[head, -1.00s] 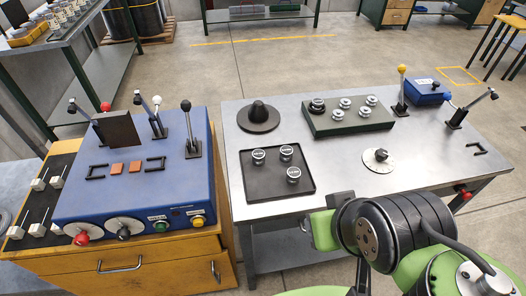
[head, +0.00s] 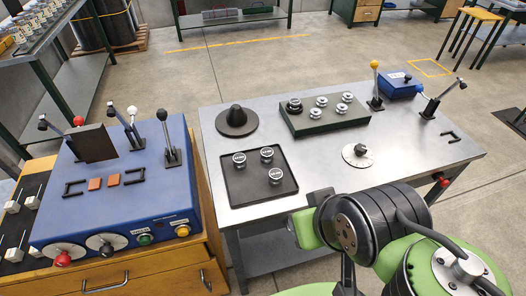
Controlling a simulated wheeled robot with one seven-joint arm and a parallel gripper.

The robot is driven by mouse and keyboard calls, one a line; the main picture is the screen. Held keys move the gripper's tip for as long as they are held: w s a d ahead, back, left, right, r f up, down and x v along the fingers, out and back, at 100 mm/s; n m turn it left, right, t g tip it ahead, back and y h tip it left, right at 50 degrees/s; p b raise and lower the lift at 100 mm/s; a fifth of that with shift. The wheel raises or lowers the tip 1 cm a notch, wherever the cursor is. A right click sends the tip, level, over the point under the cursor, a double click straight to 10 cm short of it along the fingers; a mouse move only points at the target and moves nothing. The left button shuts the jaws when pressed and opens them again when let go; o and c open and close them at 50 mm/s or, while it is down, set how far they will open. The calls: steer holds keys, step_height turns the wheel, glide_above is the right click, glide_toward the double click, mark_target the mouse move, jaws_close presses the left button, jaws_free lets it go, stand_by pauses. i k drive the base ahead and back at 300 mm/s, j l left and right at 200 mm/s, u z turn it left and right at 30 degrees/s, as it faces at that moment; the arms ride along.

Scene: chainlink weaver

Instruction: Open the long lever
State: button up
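Several levers are in view, and I cannot tell for sure which is the long lever. A slim lever with a black knob (head: 441,96) leans right at the right end of the metal table (head: 330,190). A yellow-knobbed lever (head: 375,85) stands nearly upright at the table's back. My green and black arm is folded at the lower right, apart from all levers. My gripper's fingers cannot be made out.
The table carries a dark tray (head: 238,193) with round pieces, a green block (head: 325,119) with several knobs, a black cone (head: 236,120), a dial (head: 357,154) and a small blue box (head: 398,88). Open floor lies behind the table.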

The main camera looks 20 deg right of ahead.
mark_target(374, 64)
steer(key=k+l+u, duration=0.1)
steer(key=l, duration=0.35)
steer(key=k+l+u, duration=0.1)
steer(key=l, duration=0.35)
steer(key=k+l+u, duration=0.1)
steer(key=l, duration=0.4)
steer(key=k+l+u, duration=0.1)
steer(key=l, duration=0.3)
steer(key=k+l+u, duration=0.15)
steer(key=l, duration=0.3)
steer(key=k+l+u, duration=0.1)
steer(key=l, duration=0.3)
steer(key=k+l+u, duration=0.1)
steer(key=k+l, duration=0.15)
steer(key=l, duration=0.15)
steer(key=k+l+u, duration=0.1)
steer(key=l, duration=0.3)
steer(key=k+l+u, duration=0.1)
steer(key=l, duration=0.25)
steer(key=k+l+u, duration=0.15)
steer(key=l, duration=0.25)
steer(key=l+u, duration=0.1)
steer(key=l, duration=0.25)
steer(key=k+l+u, duration=0.1)
steer(key=l, duration=0.25)
steer(key=k+l+u, duration=0.1)
steer(key=k+l, duration=0.15)
steer(key=l, duration=0.1)
